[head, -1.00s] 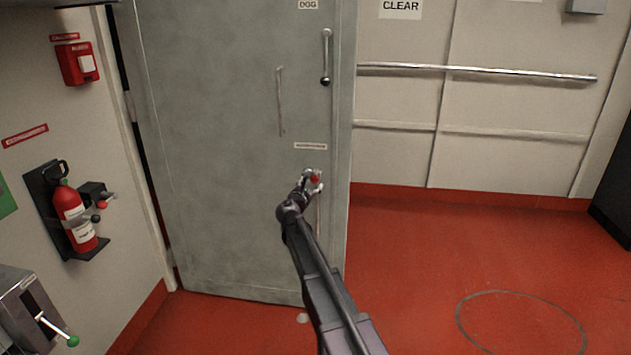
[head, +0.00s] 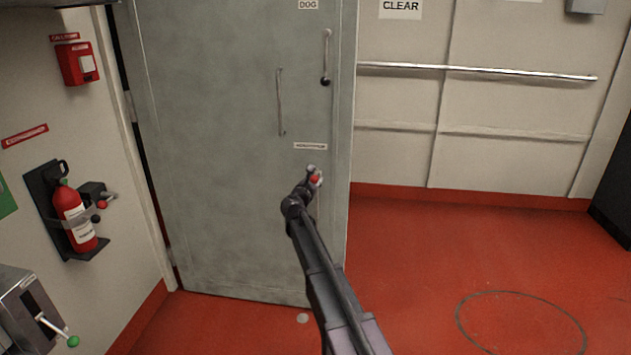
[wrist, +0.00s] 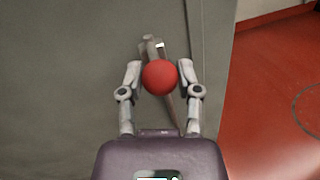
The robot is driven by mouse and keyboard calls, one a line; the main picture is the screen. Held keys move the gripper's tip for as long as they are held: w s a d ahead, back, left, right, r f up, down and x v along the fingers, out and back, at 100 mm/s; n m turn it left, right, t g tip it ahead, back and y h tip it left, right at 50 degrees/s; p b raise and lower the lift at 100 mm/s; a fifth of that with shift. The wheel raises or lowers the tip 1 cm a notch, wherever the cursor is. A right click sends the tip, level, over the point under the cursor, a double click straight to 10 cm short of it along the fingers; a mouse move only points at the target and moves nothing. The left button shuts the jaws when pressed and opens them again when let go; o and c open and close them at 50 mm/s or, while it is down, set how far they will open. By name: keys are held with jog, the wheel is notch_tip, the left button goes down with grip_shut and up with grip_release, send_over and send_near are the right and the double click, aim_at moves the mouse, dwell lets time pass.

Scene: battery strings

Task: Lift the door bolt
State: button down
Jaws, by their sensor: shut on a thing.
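The door bolt has a red ball knob (wrist: 160,77), which sits between the two fingers of my gripper (wrist: 160,82) in the wrist view. My gripper is shut on this knob. Behind the knob, a grey metal bolt part (wrist: 151,48) shows against the door. In the head view, the red knob (head: 316,179) shows at my gripper (head: 314,177), low on the right side of the grey door (head: 220,200). A small label (head: 310,146) is just above it. The lower part of the bolt is mostly hidden by my arm and gripper.
The door also carries a long handle (head: 281,102) and a dog lever (head: 326,58) above the bolt. A fire extinguisher (head: 72,212) and a lever box (head: 30,310) are on the left wall. The red floor (head: 450,250) to the right is clear.

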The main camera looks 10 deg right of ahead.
aim_at(314, 176)
jog(key=shift+r+p, duration=2.2)
jog(key=shift+w+f, duration=0.1)
jog(key=c, duration=0.7)
grip_release()
jog(key=o, duration=0.4)
jog(key=shift+s, duration=0.2)
jog(key=v, duration=1.2)
